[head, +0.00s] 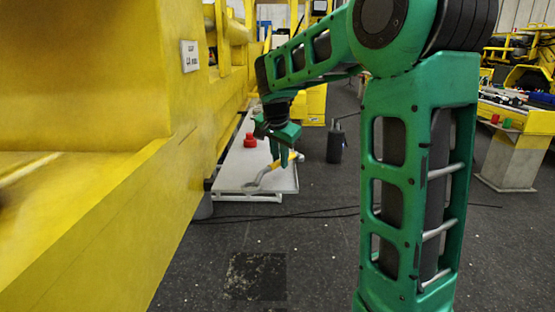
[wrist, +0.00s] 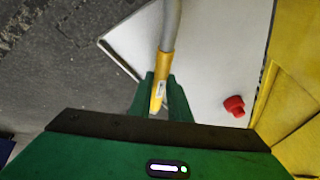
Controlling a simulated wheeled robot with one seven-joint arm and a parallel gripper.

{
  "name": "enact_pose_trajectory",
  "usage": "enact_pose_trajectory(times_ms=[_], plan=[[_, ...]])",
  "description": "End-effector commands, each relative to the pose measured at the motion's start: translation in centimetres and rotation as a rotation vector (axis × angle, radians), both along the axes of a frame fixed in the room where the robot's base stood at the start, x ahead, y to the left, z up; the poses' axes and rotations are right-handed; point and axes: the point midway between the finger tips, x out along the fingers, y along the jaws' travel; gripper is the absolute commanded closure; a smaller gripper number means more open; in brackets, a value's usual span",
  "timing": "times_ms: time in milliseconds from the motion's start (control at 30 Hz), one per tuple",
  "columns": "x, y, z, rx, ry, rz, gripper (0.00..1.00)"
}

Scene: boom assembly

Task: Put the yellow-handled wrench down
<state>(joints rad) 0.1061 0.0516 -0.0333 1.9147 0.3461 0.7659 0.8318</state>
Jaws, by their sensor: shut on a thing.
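The wrench has a yellow handle (head: 290,160) and a grey metal shaft and head (head: 252,186). My green gripper (head: 283,160) is shut on the yellow handle, over the white table (head: 230,172). In the wrist view the yellow handle (wrist: 161,75) sits between the two green fingers (wrist: 160,95), and the grey shaft (wrist: 170,25) runs up out of the picture. The wrench is over the table's white top (wrist: 205,60). I cannot tell whether it touches the surface.
A red object (head: 250,140) stands on the table, also in the wrist view (wrist: 234,105). A large yellow machine (head: 100,150) borders the table on the left. A dark cylinder (head: 335,145) stands on the floor at right. Black cables (head: 320,214) cross the floor.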

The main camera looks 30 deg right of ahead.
Motion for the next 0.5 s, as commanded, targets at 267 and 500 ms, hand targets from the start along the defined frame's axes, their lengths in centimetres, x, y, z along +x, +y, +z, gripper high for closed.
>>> enact_pose_trajectory(times_ms=[267,500], plan=[[0.00,-0.04,-0.63,-0.001,-0.001,-0.001,0.79],[-0.01,-0.05,-0.60,-0.001,-0.001,-0.001,0.65]])
